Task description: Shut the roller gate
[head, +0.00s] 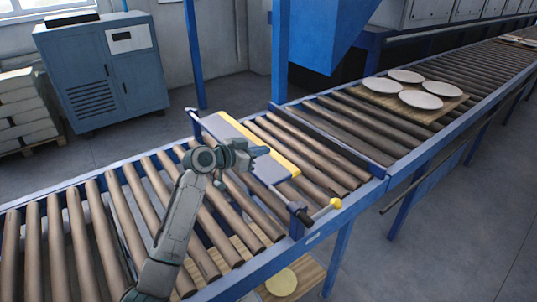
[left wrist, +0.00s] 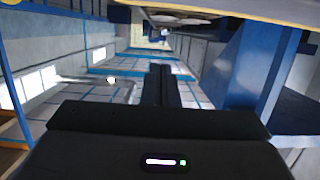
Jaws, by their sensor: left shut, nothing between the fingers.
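The roller gate (head: 225,126) is a grey panel with a yellow edge, lying across the roller conveyor in the head view. My right gripper is not in view.
Several white plates (head: 421,99) sit on a wooden board (head: 378,101) on the rollers beyond the gate. A blue hood (head: 326,35) and post stand behind the conveyor. A blue-grey cabinet (head: 90,70) stands at the back left. The near rollers (head: 110,220) carry nothing.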

